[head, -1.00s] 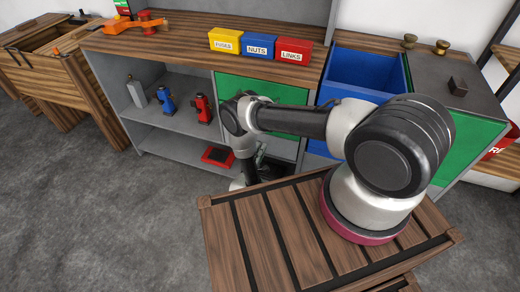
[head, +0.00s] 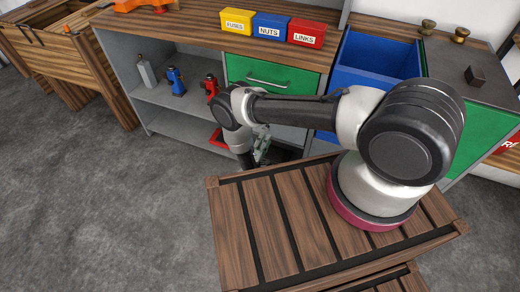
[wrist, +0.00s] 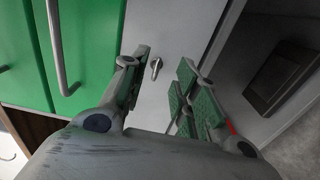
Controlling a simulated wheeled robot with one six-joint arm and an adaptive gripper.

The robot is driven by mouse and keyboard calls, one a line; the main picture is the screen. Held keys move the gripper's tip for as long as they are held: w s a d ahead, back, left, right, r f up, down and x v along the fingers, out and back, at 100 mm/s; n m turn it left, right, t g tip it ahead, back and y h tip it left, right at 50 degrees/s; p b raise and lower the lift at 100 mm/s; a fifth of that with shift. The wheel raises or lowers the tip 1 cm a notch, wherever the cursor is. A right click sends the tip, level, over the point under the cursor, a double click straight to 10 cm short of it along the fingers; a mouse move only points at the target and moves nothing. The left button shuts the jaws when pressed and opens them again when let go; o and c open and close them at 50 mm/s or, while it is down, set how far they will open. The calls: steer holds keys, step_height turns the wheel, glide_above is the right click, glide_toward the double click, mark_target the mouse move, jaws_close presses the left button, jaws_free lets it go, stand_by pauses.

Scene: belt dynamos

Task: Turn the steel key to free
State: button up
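The steel key (wrist: 155,67) shows in the wrist view as a small bright piece standing out from a light grey panel (wrist: 172,22). My gripper (wrist: 160,88) is open, with its green-padded fingers on either side of the key and apart from it. The key lies between the fingertips, nearer the left finger. In the head view my gripper (head: 262,145) is low beside the cabinet, partly behind my arm, and the key is hidden there.
A green drawer front (head: 268,76) with a bar handle is left of the key in the wrist view (wrist: 95,60). A dark recess with a dark box (wrist: 282,75) lies right. Blue and red items stand on the grey shelves (head: 150,94). A blue bin (head: 375,62) is open.

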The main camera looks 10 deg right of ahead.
steer(key=v, duration=0.6)
steer(key=shift+s+a, duration=0.1)
stand_by(0.3)
